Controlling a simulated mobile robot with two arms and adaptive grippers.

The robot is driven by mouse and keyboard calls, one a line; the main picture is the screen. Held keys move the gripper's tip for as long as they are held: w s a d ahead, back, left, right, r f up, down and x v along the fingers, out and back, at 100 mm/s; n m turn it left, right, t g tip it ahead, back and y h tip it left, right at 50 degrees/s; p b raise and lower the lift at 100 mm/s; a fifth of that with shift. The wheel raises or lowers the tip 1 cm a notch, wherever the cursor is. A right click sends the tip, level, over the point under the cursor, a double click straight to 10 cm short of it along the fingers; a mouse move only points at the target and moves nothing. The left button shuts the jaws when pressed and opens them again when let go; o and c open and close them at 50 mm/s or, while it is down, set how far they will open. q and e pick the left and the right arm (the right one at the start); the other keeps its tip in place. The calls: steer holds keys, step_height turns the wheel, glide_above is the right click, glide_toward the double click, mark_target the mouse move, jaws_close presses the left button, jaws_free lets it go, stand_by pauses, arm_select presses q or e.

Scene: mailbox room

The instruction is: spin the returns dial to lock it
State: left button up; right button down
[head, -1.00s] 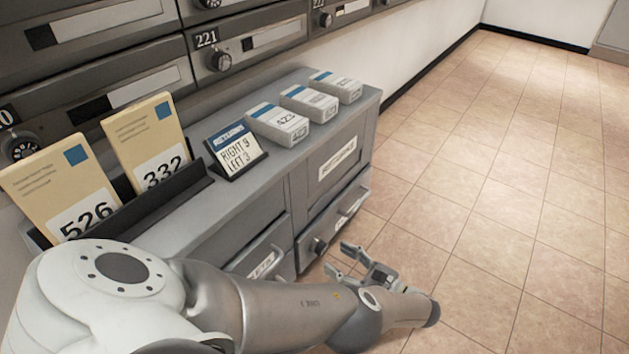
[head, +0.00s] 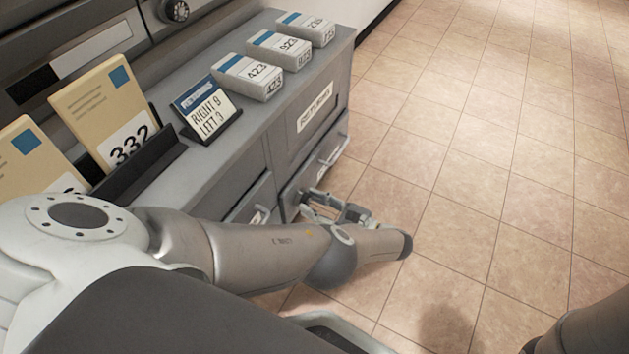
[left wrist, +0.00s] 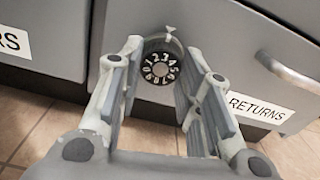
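The returns dial (left wrist: 160,68) is a round black knob with white digits on the grey drawer front, seen in the left wrist view. A small pointer sits above it. My left gripper (left wrist: 163,60) is open, its two fingers on either side of the dial; I cannot tell whether they touch it. In the head view my left gripper (head: 318,203) is at the lower drawer, and the dial is hidden behind it. A card (head: 207,110) on the cabinet top reads "RIGHT 9, LEFT 3". My right gripper is not in view.
The returns drawer (left wrist: 262,50) has a curved handle and a label (left wrist: 258,108) right of the dial. On the cabinet top (head: 200,168) stand white boxes (head: 247,76) and a black rack with tan envelopes (head: 105,115). The tiled floor (head: 480,130) at right is clear.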

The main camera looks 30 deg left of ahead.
arm_select(q)
steer(key=shift+c, duration=0.8)
steer(key=shift+m, duration=0.3)
